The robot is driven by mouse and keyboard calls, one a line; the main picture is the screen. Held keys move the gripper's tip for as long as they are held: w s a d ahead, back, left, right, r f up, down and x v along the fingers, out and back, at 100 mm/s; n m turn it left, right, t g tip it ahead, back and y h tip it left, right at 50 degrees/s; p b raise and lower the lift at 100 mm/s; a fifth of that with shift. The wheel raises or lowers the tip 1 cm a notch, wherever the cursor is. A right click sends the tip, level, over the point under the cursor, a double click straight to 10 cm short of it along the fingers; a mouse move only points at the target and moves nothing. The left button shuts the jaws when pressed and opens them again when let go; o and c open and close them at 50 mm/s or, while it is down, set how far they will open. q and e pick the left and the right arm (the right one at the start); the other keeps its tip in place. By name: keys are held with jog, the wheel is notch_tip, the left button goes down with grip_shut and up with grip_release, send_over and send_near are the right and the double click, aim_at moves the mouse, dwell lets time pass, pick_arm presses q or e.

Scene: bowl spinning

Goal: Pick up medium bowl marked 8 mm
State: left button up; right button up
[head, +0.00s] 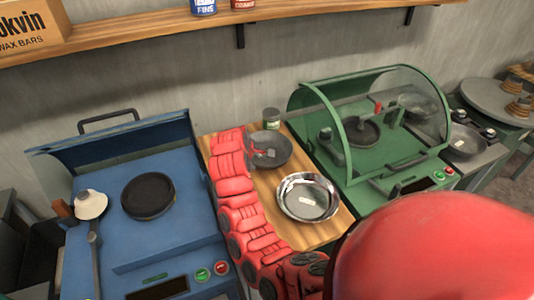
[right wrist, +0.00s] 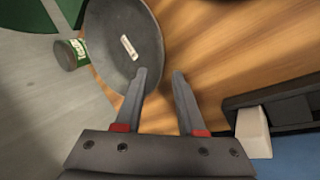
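A dark grey bowl (head: 276,144) with a small pale label stands at the back of the wooden worktop. A shiny metal bowl (head: 296,188), also labelled, stands nearer on the same wood. I cannot read either label. My right gripper (head: 262,153) is at the dark bowl's left edge in the head view. In the right wrist view the dark bowl (right wrist: 112,40) lies up and left of the gripper (right wrist: 159,74). The fingers are apart, with the left finger overlapping the bowl's rim and the right finger over bare wood. My left gripper is not in view.
A small green-labelled can (head: 271,118) stands behind the dark bowl. A blue machine (head: 180,222) is on the left, and a green machine with a clear hood (head: 360,160) on the right. Bare wood (head: 290,234) shows in front of the shiny bowl.

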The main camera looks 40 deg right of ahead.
jog(key=p+x, duration=0.2)
jog(key=x, duration=0.3)
jog(key=shift+s+d, duration=0.1)
jog(key=shift+f, duration=0.35)
grip_shut()
dwell(1.1)
